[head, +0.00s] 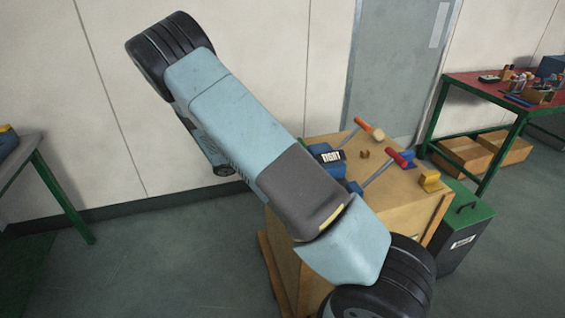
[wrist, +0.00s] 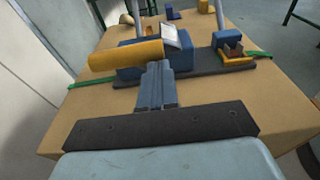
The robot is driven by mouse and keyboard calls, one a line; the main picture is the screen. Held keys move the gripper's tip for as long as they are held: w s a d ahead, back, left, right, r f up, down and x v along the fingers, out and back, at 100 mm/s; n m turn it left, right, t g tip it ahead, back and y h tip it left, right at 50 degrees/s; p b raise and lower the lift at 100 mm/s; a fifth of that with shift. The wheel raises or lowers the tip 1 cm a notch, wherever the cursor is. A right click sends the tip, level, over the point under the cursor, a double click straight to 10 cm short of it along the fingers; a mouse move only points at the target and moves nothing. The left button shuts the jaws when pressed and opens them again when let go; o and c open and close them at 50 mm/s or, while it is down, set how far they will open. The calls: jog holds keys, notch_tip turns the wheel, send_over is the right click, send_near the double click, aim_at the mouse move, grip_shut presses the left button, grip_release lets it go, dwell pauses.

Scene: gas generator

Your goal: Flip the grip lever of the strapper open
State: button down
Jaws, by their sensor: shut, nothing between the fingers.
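The strapper has a blue body (wrist: 150,60) on a dark base plate (wrist: 190,82); it stands on a wooden crate (wrist: 88,110). In the head view its blue body (head: 327,153) is partly behind my arm. Two grey levers rise from it there, one with an orange grip (head: 362,124) and one with a red grip (head: 396,157). In the wrist view a thick orange-yellow cylinder (wrist: 125,55) lies across the strapper's near side. My gripper (wrist: 154,66) is shut and empty, its fingertips beside the cylinder's right end. Contact cannot be told. My arm hides the gripper in the head view.
A green strap (wrist: 88,82) runs across the crate top. A yellow block (head: 429,180) stands at the crate's right. A green-lidded bin (head: 466,222) stands beside the crate. A red-topped table (head: 490,95) is at right. Open floor lies at left.

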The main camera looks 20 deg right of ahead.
jog(key=shift+d+r+y, duration=0.3)
jog(key=shift+r+y, duration=0.15)
jog(key=shift+y, duration=0.05)
dwell(0.3)
jog(key=v, duration=0.9)
jog(key=s+d+r+m+g+y, duration=0.1)
jog(key=s+d+r+m+y, duration=0.2)
jog(key=s+r+m+y, duration=0.35)
jog(key=s+d+r+m+y, duration=0.35)
jog(key=s+r, duration=0.35)
jog(key=r, duration=0.3)
jog(key=s+r+m+t+y, duration=0.2)
jog(key=s+r+m+t, duration=0.1)
jog(key=s, duration=0.6)
jog(key=s+r+m+t+y, duration=0.3)
jog(key=s+r+m, duration=0.1)
jog(key=s+r, duration=0.4)
jog(key=shift+s+a+m+t, duration=0.3)
jog(key=shift+s+a+m, duration=0.1)
jog(key=shift+s, duration=0.45)
